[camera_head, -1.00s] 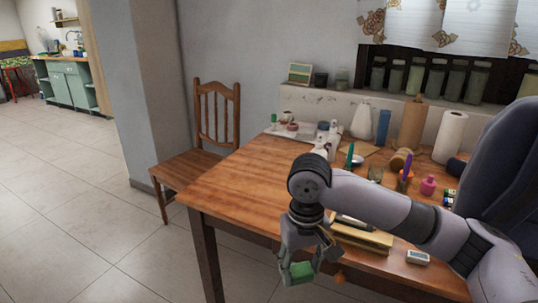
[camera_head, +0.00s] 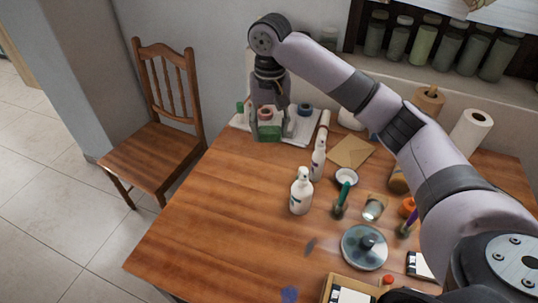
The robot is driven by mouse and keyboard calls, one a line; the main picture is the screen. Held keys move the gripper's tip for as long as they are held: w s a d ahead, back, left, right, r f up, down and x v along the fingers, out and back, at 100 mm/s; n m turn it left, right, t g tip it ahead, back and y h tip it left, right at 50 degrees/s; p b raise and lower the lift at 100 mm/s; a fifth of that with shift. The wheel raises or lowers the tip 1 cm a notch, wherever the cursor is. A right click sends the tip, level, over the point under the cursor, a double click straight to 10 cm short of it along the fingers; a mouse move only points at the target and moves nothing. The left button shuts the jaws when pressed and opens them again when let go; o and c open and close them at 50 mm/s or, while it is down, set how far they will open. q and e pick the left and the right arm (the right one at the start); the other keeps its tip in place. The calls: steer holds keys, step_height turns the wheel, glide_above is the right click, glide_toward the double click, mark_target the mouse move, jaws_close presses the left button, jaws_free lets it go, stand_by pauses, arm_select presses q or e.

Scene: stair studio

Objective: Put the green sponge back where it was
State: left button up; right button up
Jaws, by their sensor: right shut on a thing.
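The green sponge (camera_head: 268,132) is between the fingers of my right gripper (camera_head: 268,135), at the back left corner of the wooden table (camera_head: 215,215). My right gripper points down and is shut on the sponge. It is over or at the front edge of a white tray or sheet (camera_head: 300,130) that carries small rolls. I cannot tell whether the sponge touches the surface beneath it. My left gripper is not in view.
White bottles (camera_head: 301,191) stand just right of the gripper. An envelope (camera_head: 351,152), a green-handled brush (camera_head: 342,199), a glass (camera_head: 373,207) and a round lidded dish (camera_head: 364,247) fill the right side. The table's left front is mostly clear. A wooden chair (camera_head: 160,150) stands left.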

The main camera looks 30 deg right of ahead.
mark_target(270, 185)
steer(key=shift+w+d, duration=0.2)
steer(key=shift+w, duration=0.1)
steer(key=f, duration=1.9)
steer(key=shift+s+a+f, duration=0.1)
steer(key=shift+s, duration=0.1)
steer(key=o, duration=1)
steer(key=shift+f, duration=0.1)
step_height(270, 185, up, 12)
steer(key=shift+r, duration=0.15)
